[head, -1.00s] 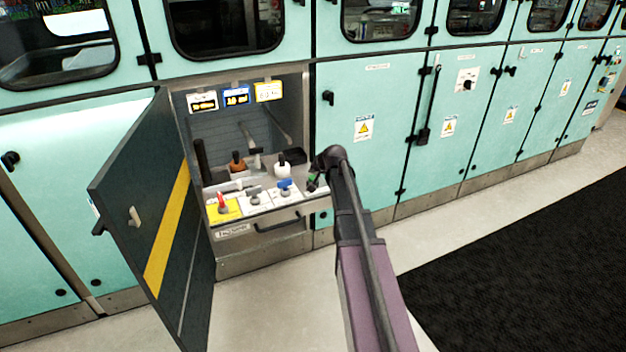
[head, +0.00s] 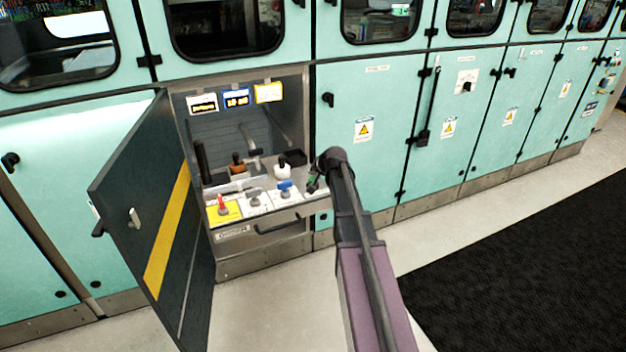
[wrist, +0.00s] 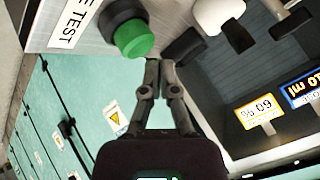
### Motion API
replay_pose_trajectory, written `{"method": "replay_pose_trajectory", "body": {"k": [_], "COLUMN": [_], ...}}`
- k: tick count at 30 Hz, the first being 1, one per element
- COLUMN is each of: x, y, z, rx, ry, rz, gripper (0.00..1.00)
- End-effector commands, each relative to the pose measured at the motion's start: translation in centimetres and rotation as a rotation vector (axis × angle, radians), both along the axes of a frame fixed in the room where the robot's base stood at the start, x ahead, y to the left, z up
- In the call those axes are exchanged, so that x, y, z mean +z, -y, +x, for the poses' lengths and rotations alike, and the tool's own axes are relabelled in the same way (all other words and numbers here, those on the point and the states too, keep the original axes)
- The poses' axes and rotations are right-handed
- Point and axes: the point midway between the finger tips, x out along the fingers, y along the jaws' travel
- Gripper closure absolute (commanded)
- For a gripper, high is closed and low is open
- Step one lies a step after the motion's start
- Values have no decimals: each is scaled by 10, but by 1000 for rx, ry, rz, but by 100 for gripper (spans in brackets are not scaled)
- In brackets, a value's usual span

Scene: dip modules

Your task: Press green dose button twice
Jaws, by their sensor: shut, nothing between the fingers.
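The green dose button (wrist: 133,38) is a round green cap in a dark collar on a pale panel, in the wrist view. My gripper (wrist: 158,62) is shut and empty, with its fingertips just beside the lower right edge of the button. I cannot tell whether they touch it. In the head view my arm's end (head: 318,178) is at the right side of the open bay, and it mostly hides the button there.
A white label reading "TEST" (wrist: 70,22) lies beside the button. The open dark door (head: 150,225) stands at the left.

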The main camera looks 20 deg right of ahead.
Motion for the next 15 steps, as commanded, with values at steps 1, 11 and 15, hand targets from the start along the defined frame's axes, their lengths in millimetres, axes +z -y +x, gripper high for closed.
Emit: {"method": "replay_pose_trajectory", "body": {"k": [1,11,15], "x": [0,-2,-6], "y": [0,0,0], "z": [0,0,0], "rx": [0,0,0], "ry": [0,0,0], "rz": [0,0,0], "gripper": [100,100,100]}}
